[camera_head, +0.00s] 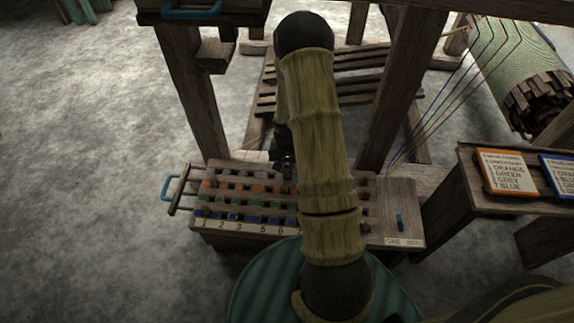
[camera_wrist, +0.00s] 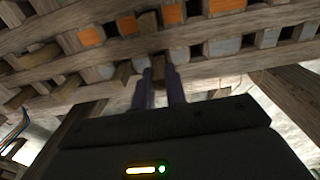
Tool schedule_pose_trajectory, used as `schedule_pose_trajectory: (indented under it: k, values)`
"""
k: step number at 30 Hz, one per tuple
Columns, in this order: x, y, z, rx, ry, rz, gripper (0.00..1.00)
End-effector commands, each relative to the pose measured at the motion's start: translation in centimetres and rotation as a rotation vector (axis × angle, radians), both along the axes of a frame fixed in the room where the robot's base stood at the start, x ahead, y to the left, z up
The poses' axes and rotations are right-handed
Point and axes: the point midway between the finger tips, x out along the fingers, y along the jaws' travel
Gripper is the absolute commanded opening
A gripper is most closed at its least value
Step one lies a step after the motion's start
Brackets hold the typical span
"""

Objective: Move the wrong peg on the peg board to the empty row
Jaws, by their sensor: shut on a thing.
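The peg board (camera_head: 215,225) stands in front of the loom, with rows of blue, green and orange pegs above the numbers on its front edge. In the wrist view my gripper (camera_wrist: 160,76) is shut on a brown wooden peg (camera_wrist: 158,79), beside a row of grey-ended pegs (camera_wrist: 228,45). Orange-ended pegs (camera_wrist: 91,37) lie in the row beyond. I cannot tell whether the held peg is still in its hole.
A blue-handled bar (camera_head: 173,188) sticks out at the board's left. A small blue piece (camera_head: 400,222) lies on its right end. Orange-framed (camera_head: 508,172) and blue-framed (camera_head: 560,174) cards rest on a bench to the right. Loom posts (camera_head: 192,90) (camera_head: 398,85) rise behind.

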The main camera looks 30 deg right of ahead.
Motion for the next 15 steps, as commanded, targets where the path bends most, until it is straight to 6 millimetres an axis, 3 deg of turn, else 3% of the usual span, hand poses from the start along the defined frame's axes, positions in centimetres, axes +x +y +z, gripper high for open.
schedule_pose_trajectory:
  k: [9,15]
  values:
    - [0.0,0.1,-1.6,0.000,0.001,0.002,0.00]
    - [0.0,0.1,-1.6,0.000,0.000,0.003,0.00]
